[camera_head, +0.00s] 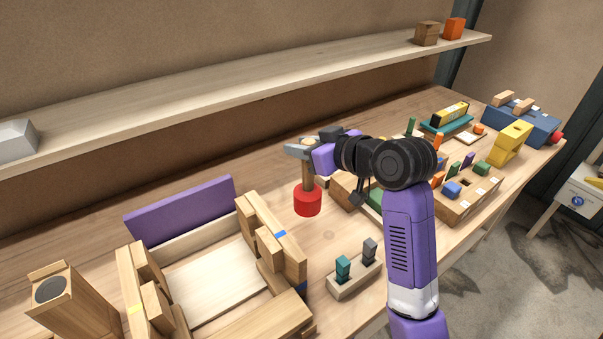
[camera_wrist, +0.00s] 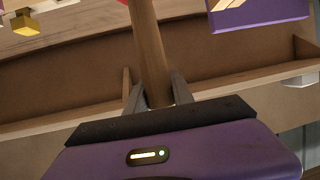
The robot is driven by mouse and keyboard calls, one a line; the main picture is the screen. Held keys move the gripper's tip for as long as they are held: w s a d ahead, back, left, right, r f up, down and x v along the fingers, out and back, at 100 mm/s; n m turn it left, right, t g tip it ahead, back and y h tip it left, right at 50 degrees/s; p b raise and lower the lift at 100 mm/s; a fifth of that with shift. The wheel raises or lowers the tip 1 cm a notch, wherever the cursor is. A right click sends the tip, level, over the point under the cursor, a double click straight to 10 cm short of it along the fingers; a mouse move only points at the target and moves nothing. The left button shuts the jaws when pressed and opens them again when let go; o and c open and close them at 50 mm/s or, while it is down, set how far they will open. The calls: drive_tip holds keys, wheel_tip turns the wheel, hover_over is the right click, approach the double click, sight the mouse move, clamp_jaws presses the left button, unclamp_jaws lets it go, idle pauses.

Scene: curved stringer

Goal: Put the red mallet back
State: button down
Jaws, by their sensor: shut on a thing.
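The red mallet has a red cylindrical head (camera_head: 307,200) and a wooden handle (camera_head: 308,174). It hangs head down above the workbench in the head view. My gripper (camera_head: 303,149) is shut on the handle near its upper end. In the wrist view the handle (camera_wrist: 149,50) runs up between my two fingers (camera_wrist: 156,95), and only a sliver of the red head (camera_wrist: 123,2) shows at the top edge. I cannot tell which place on the bench belongs to the mallet.
A wooden frame with a purple panel (camera_head: 182,211) lies left of the mallet. A small block with two pegs (camera_head: 354,279) stands in front of it. A wooden organiser (camera_head: 470,205) with coloured pieces is at right. A long shelf (camera_head: 220,88) runs behind, above the bench.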

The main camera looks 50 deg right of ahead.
drive_tip(key=shift+f, duration=3.45)
drive_tip(key=shift+f+b, duration=0.2)
drive_tip(key=shift+b, duration=0.1)
drive_tip(key=c, duration=1.1)
unclamp_jaws()
drive_tip(key=shift+r, duration=0.25)
drive_tip(key=p+v, duration=0.1)
drive_tip(key=v, duration=1.1)
drive_tip(key=shift+p, duration=0.4)
